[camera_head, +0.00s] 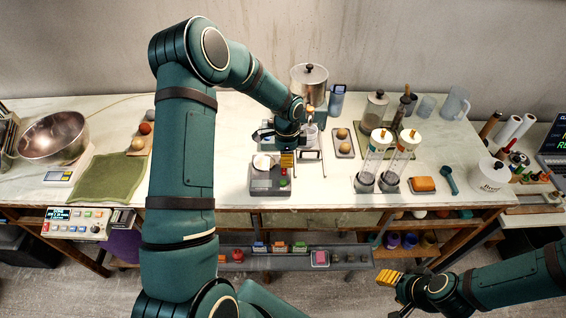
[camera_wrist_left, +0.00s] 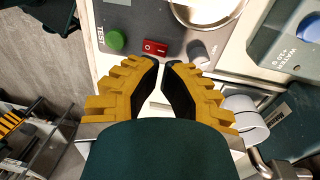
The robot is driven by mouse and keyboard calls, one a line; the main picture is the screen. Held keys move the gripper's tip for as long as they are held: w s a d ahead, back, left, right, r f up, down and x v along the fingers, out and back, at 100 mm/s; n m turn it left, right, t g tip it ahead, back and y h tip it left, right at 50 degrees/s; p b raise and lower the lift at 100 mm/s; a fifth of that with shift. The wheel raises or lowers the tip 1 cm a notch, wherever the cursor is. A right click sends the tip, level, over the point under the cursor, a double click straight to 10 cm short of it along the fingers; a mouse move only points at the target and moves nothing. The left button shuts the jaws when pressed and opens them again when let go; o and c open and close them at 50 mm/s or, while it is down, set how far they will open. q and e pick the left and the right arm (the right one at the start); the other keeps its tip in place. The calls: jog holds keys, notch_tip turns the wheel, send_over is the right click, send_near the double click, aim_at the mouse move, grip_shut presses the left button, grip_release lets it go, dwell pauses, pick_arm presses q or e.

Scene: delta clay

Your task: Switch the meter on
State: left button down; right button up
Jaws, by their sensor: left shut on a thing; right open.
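The meter (camera_head: 270,184) is a dark grey box with a light front, near the table's front edge in the head view. In the left wrist view its panel (camera_wrist_left: 140,18) shows a green button (camera_wrist_left: 116,40) marked TEST, a red rocker switch (camera_wrist_left: 155,47) and a grey knob (camera_wrist_left: 198,52). My left gripper (camera_head: 287,160) is over the meter's right part. In the wrist view its yellow fingertips (camera_wrist_left: 162,64) are close together, just short of the switch and knob. What lies between them is not clear. My right gripper (camera_head: 389,279) is open, low in front of the table.
A white dish (camera_wrist_left: 208,8) sits on the meter. A small stand (camera_head: 310,150) is just right of the left gripper. Two tall clear cylinders (camera_head: 376,155) stand further right, by an orange sponge (camera_head: 423,184). A green mat (camera_head: 108,178) lies left.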

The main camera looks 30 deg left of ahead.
pick_arm(q)
jog(key=r, duration=0.1)
jog(key=s+r, duration=0.1)
jog(key=r, duration=0.2)
jog(key=shift+s+d+r+b, duration=0.15)
jog(key=shift+s+r+b, duration=0.1)
jog(key=shift+s+b, duration=0.1)
notch_tip(320, 180, up, 5)
send_over(284, 172)
jog(key=d, duration=0.1)
jog(key=shift+s+d+r, duration=0.2)
jog(key=shift+s+r, duration=0.1)
jog(key=shift+r, duration=0.15)
pick_arm(e)
jog(key=shift+s, duration=0.2)
jog(key=shift+s, duration=0.1)
pick_arm(q)
jog(key=t+b, duration=0.1)
jog(key=b, duration=0.4)
jog(key=s+t+y+b, duration=0.1)
jog(key=b, duration=0.5)
jog(key=shift+s+d+r+t, duration=0.1)
jog(key=shift+d+r+t, duration=0.2)
jog(key=shift+d, duration=0.05)
pick_arm(e)
notch_tip(284, 172, down, 12)
jog(key=shift+s+a+r, duration=0.25)
